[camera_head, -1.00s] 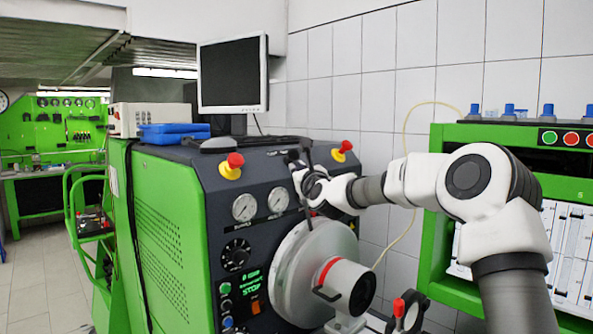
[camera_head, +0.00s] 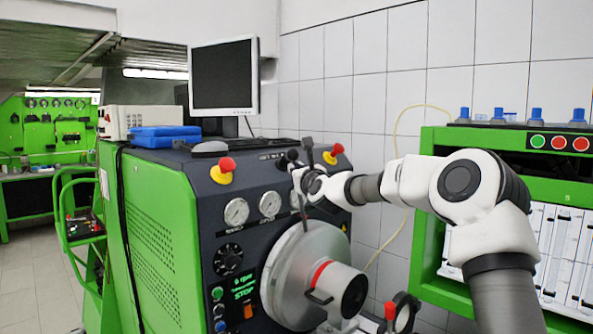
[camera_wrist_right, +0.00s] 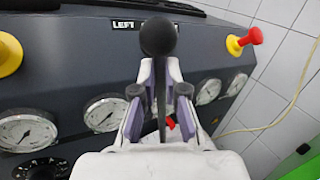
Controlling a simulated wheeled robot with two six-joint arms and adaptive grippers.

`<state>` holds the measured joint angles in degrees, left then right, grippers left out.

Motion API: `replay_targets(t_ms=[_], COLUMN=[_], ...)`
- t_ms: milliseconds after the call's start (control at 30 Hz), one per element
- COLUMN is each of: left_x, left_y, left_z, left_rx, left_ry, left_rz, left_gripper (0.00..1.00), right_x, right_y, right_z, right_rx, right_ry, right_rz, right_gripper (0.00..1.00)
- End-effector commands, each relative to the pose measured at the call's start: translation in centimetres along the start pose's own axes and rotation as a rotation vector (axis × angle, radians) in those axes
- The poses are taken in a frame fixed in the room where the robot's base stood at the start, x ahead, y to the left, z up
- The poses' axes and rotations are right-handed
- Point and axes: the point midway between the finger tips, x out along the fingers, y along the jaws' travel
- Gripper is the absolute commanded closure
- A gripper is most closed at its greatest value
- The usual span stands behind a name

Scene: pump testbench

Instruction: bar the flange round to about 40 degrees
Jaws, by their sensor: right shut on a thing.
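The round silver flange (camera_head: 293,284) sits on the front of the green and dark test bench, with a pale hub marked by a red band (camera_head: 320,273). A dark bar with a black ball end (camera_wrist_right: 159,37) stands roughly upright above the flange's upper edge. My right gripper (camera_head: 300,178) is shut on this bar; in the right wrist view its fingers (camera_wrist_right: 160,95) lie on both sides of it, below the ball. The bar's lower end is hidden by my gripper in the right wrist view. My left gripper is not in view.
The bench panel carries round gauges (camera_head: 236,211) and red knobs on yellow bases (camera_head: 226,165). A monitor (camera_head: 222,78) and a blue case (camera_head: 165,136) stand on top. A green cabinet (camera_head: 425,240) stands at the right, behind my right arm.

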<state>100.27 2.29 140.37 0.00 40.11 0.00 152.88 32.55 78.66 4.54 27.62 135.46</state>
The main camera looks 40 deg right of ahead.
Motion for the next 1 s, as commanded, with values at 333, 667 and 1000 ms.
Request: replay_targets(t_ms=[333, 667, 1000], left_x=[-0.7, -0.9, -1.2], left_y=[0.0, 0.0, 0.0], left_z=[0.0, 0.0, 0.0], left_rx=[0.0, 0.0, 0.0], left_ry=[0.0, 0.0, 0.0], left_rz=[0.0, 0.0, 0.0], left_gripper=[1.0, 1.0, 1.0], right_x=[0.9, 1.2, 1.7], right_y=[-1.7, -2.5, -3.3], right_z=[0.2, 0.0, 0.0], right_rx=[0.043, 0.066, 0.087], right_ry=[0.02, 0.032, 0.043], right_rz=[-0.002, -0.001, -0.001], right_gripper=[1.0, 1.0, 1.0])
